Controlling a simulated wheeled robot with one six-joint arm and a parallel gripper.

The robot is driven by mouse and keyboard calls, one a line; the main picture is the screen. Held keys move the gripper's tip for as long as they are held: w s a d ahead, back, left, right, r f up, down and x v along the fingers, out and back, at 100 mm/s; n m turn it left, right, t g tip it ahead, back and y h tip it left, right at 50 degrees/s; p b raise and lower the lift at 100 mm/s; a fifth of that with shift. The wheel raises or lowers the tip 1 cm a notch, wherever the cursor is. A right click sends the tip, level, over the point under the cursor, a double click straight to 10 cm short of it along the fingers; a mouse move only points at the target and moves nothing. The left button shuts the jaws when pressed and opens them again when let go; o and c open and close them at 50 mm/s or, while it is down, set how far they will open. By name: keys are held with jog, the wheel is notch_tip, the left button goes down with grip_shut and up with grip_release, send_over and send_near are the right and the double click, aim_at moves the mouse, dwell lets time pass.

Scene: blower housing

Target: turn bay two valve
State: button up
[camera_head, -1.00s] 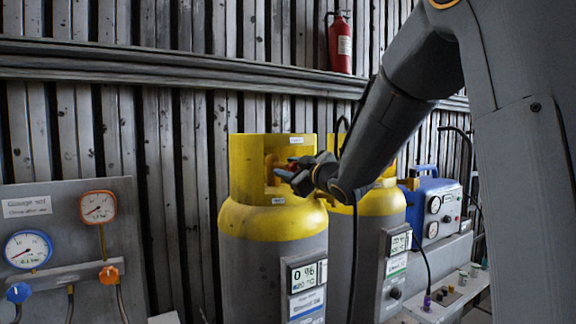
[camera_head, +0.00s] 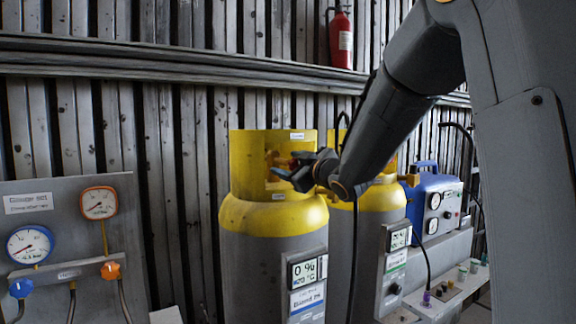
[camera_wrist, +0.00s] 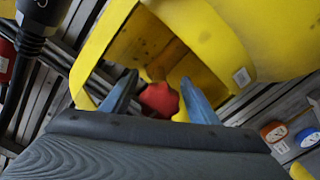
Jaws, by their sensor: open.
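A yellow-topped grey gas cylinder (camera_head: 265,215) stands in the middle of the head view, with a valve inside the cut-out of its yellow collar. The valve's red knob (camera_wrist: 158,99) shows in the wrist view, between and just beyond my two fingertips. My gripper (camera_head: 290,172) is at the collar opening. In the wrist view my gripper (camera_wrist: 155,95) is open, one finger on each side of the knob with gaps visible. I cannot tell how deep the fingers reach around it. In the head view the gripper hides most of the knob.
A second yellow-topped cylinder (camera_head: 375,225) stands close to the right, partly behind my arm. A blue machine (camera_head: 432,203) with gauges is farther right. A grey gauge panel (camera_head: 70,235) stands at left. A red fire extinguisher (camera_head: 341,40) hangs above. Ribbed wall is behind.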

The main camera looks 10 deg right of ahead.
aim_at(296, 165)
jog(key=b+v, duration=0.1)
jog(key=v, duration=0.6)
jog(key=shift+s, duration=0.35)
